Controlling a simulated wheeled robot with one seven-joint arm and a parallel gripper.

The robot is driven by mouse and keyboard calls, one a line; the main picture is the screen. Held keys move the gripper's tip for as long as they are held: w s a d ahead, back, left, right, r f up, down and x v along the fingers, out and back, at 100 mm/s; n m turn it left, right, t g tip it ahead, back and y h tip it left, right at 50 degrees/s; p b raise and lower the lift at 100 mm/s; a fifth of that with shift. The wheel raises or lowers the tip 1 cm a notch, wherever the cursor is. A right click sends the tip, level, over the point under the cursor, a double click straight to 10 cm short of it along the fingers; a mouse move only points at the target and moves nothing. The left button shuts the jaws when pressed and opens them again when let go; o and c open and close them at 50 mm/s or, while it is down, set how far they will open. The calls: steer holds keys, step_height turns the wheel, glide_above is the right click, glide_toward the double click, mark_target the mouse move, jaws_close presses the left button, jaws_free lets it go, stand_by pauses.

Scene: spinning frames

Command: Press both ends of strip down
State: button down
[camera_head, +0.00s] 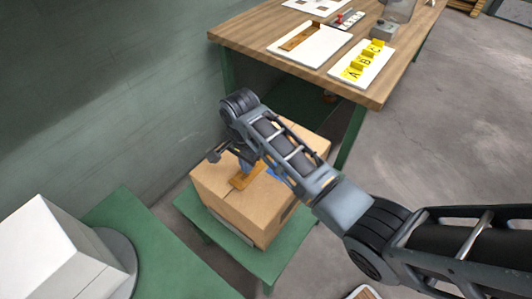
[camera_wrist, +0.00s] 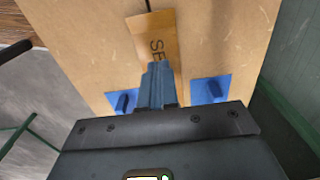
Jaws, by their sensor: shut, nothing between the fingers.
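An orange-brown strip (camera_wrist: 152,30) with dark letters lies on the top of a cardboard box, along the seam between its flaps. One end shows in the wrist view; the rest is hidden by my gripper. The strip also shows in the head view (camera_head: 247,176), partly behind my arm. My gripper (camera_wrist: 158,66) is shut and empty, its fingertips over the strip. I cannot tell whether they touch it. The cardboard box (camera_head: 235,207) stands on a green stand. Two blue patches lie on the box top, one on each side of my fingers: left (camera_wrist: 124,101) and right (camera_wrist: 210,90).
A wooden table (camera_head: 240,37) behind the box holds a white board (camera_head: 325,45) with a brown strip and a board with yellow letter markers (camera_head: 361,66). A green wall is at the left. A white block (camera_head: 55,255) sits at the lower left.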

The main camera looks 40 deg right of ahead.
steer(key=shift+f, duration=0.3)
steer(key=shift+f+b, duration=0.35)
steer(key=shift+f, duration=0.2)
steer(key=shift+r, duration=0.15)
step_height(320, 180, up, 8)
steer(key=p, duration=0.8)
stand_by(0.3)
